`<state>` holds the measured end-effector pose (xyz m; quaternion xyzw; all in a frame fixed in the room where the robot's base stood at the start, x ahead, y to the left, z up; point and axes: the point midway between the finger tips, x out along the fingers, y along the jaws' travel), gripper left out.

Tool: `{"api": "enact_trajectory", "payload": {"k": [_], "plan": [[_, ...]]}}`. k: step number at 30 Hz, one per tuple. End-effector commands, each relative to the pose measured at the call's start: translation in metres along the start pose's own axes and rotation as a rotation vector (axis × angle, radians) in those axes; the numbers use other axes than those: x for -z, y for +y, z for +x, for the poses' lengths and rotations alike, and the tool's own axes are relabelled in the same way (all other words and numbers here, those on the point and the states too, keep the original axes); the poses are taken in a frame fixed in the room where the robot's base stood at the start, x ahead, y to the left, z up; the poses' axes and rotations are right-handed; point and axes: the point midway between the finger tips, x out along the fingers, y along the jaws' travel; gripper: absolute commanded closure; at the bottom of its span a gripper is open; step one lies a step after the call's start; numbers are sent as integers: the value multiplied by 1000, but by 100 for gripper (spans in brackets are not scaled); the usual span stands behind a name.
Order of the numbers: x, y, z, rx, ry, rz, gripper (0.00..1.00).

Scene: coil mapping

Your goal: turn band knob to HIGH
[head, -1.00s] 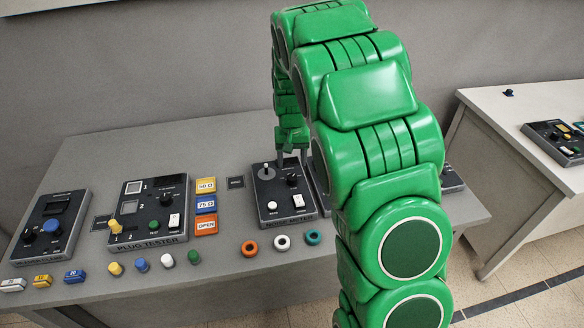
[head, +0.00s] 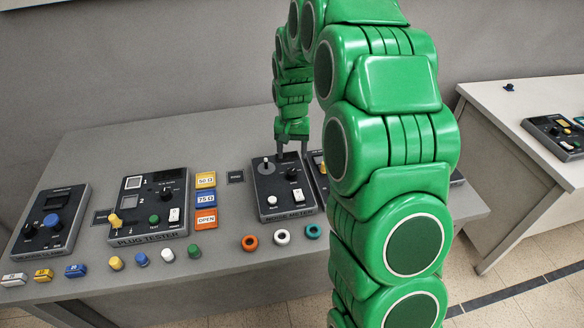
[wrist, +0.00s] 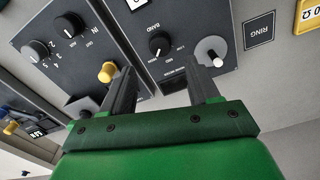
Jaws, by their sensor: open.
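The band knob (wrist: 159,44) is a round black knob with a pale pointer line, under the word BAND, on a dark panel. In the head view the knob (head: 292,174) is on the noise meter (head: 285,205). My gripper (wrist: 160,68) is open and empty, with its two fingers apart. In the wrist view the knob appears just beyond and between the fingertips, and no contact shows. In the head view my gripper (head: 291,152) points down over the back part of the meter. The setting marks around the knob are too small to read.
A light grey peg (wrist: 212,48) stands beside the band knob, close to one finger. A yellow knob (wrist: 107,72) on the neighbouring panel is close to the other. The plug tester (head: 150,215) stands left of the meter. Coloured rings (head: 282,236) lie in front.

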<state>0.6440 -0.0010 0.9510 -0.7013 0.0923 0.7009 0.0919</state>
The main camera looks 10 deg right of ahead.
Motion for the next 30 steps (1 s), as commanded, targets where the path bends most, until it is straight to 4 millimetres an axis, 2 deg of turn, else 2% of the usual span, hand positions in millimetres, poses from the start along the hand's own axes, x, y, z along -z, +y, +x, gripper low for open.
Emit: {"api": "enact_trajectory", "payload": {"k": [7,18,21,30], "plan": [[0,0,17,0,-2,1,40],[-1,0,66,0,-5,2,40],[-1,0,74,0,-4,2,40],[0,0,78,0,-1,1,40]]}}
